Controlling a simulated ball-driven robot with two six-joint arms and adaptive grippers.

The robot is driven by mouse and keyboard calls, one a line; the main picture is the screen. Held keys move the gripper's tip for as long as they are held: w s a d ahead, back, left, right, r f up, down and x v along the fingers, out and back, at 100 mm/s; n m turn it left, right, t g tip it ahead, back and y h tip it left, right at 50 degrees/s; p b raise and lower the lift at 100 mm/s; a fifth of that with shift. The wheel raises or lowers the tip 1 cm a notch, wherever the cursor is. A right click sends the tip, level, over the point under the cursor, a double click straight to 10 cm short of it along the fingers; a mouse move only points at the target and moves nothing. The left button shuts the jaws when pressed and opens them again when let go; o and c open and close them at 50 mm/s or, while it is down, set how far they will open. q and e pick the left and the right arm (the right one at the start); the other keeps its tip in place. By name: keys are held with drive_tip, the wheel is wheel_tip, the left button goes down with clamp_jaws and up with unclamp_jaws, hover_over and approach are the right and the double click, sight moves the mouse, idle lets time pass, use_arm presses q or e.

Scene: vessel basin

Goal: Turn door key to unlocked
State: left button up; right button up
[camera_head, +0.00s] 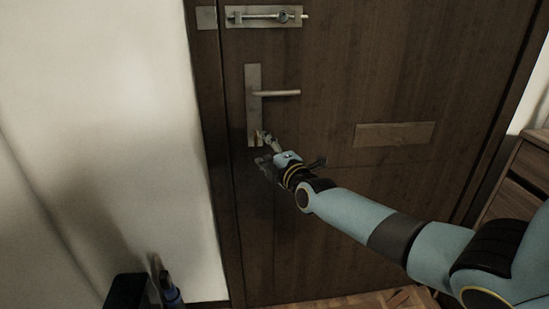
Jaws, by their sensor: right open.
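A dark wooden door (330,60) fills the middle of the view. A metal lock plate (254,85) with a lever handle (280,93) is on its left side, and the lever points right, level. The key is near the bottom of the plate, a small light shape (259,137) that I cannot make out clearly. My right gripper (264,146) is at the lower end of the plate, close to the key, and open. I cannot tell if its fingers touch the key. The gripper partly hides the keyhole area. My left gripper is not in view.
A sliding bolt (264,16) is mounted above the handle, and a flat metal mail plate (394,134) sits to the right. A wooden drawer unit (526,175) stands at the right. A dark container (130,292) is at the bottom left beside the white wall (100,130).

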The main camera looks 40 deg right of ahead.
drive_tip(key=s, duration=0.3)
drive_tip(key=s+a, duration=0.1)
drive_tip(key=s, duration=0.1)
drive_tip(key=shift+s, duration=0.1)
drive_tip(key=shift+d, duration=0.1)
drive_tip(key=s+a+f+m+g+b, duration=0.1)
drive_tip(key=s+a+f+g+b, duration=0.15)
drive_tip(key=s+f, duration=0.75)
drive_tip(key=s+a+f+m+g+y+b, duration=0.1)
drive_tip(key=s+f+g, duration=0.35)
drive_tip(key=f, duration=0.95)
drive_tip(key=s+a+f+m+g+b, duration=0.1)
drive_tip(key=s+a+f+m+b, duration=0.1)
drive_tip(key=s+f, duration=0.9)
drive_tip(key=s+a+f+m+g, duration=0.1)
drive_tip(key=s+f+m+g, duration=0.2)
drive_tip(key=s, duration=0.6)
drive_tip(key=s+a+f+m+g, duration=0.1)
drive_tip(key=s+f+m+g, duration=0.2)
drive_tip(key=s, duration=0.6)
drive_tip(key=s+a+f+m+g+y+b, duration=0.1)
drive_tip(key=s+f+m+g, duration=0.2)
drive_tip(key=s+f+m, duration=0.3)
drive_tip(key=s+f, duration=0.2)
drive_tip(key=s, duration=0.1)
drive_tip(key=shift+s+f, duration=0.25)
drive_tip(key=shift+s, duration=0.1)
